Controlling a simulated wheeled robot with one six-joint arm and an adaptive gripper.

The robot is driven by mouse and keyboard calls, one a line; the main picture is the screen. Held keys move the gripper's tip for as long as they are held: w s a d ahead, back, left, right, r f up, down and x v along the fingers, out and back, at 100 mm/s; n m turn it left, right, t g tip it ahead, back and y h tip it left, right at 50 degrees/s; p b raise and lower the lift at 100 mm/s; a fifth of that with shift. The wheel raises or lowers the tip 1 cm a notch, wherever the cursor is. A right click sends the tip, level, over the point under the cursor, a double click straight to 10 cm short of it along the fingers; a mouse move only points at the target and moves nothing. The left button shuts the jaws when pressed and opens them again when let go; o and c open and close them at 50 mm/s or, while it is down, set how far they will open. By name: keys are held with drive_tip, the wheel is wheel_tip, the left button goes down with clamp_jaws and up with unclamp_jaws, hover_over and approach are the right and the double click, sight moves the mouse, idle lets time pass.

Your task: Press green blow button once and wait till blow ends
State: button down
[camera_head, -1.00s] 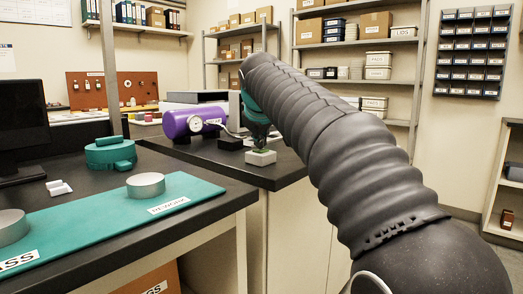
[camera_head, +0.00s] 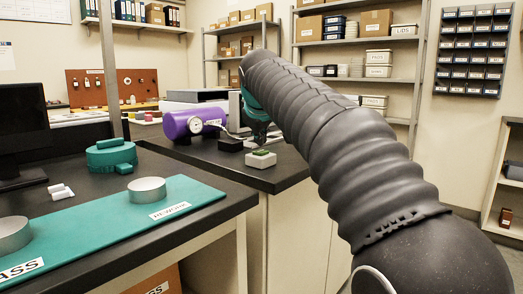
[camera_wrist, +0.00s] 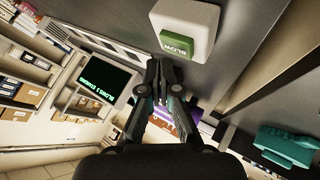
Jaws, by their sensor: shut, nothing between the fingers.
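The green blow button (camera_head: 263,152) sits on a small white box (camera_head: 261,160) near the corner of the dark bench. In the wrist view the green button (camera_wrist: 178,43), lettered BLOW, is plain on its white box (camera_wrist: 206,17). My gripper (camera_head: 258,143) is shut and empty, just above and behind the button in the head view. In the wrist view its fingertips (camera_wrist: 166,66) end close to the button's lettered edge, apart from it as far as I can tell. A purple tank (camera_head: 182,125) with a round gauge (camera_head: 196,125) lies left of the gripper.
A small black block (camera_head: 230,144) stands left of the button box. A teal mat (camera_head: 115,222) with metal rings (camera_head: 147,190) covers the near bench, beside a teal round device (camera_head: 110,155). A lit screen (camera_wrist: 108,84) shows in the wrist view.

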sight(261, 152)
drive_tip(key=shift+r, duration=0.1)
wheel_tip(261, 152, up, 3)
drive_tip(key=p, duration=0.3)
drive_tip(key=shift+r, duration=0.9)
drive_tip(key=s+d+f, duration=0.1)
drive_tip(key=s+d, duration=0.1)
drive_tip(key=s+d+f+m, duration=0.1)
drive_tip(key=s+d, duration=0.1)
drive_tip(key=s+d+f+m, duration=0.1)
drive_tip(key=s+d, duration=0.2)
drive_tip(key=shift+f+g, duration=0.1)
drive_tip(key=shift+g, duration=0.3)
drive_tip(key=s+d+f+m+g, duration=0.1)
drive_tip(key=s+d+f, duration=0.3)
drive_tip(key=s+f, duration=0.5)
drive_tip(key=s+d+f+m+g, duration=0.1)
drive_tip(key=s+d+f+m, duration=0.3)
drive_tip(key=s+f, duration=0.5)
drive_tip(key=s+d+f+m, duration=0.2)
drive_tip(key=s+d+f, duration=0.2)
drive_tip(key=s+f, duration=0.5)
drive_tip(key=s, duration=0.3)
drive_tip(key=shift+d+f+m+g+h, duration=0.2)
drive_tip(key=shift+d+m+g+h, duration=0.1)
drive_tip(key=shift+m+g, duration=0.1)
